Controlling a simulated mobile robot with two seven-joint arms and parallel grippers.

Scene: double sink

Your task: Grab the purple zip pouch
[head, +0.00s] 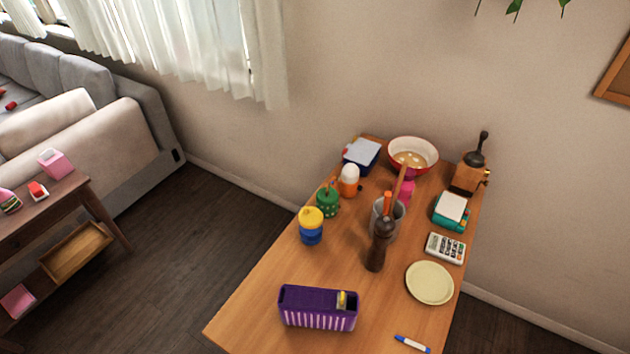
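A purple, open-topped, box-like holder (318,309) with pale vertical stripes on its front stands near the front left of the wooden table (262,283). It is the only clearly purple thing that I can make out, and I cannot tell whether it has a zip. A small yellow and white item (346,301) shows at its right end. Neither of my grippers is in view.
Behind it stand a blue and yellow container (311,226), a dark pepper mill (378,246), a clear container (397,222) and a red-rimmed bowl (428,147). A plate (429,283), calculator (446,248) and marker (412,344) lie to the right. The table's left front is clear.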

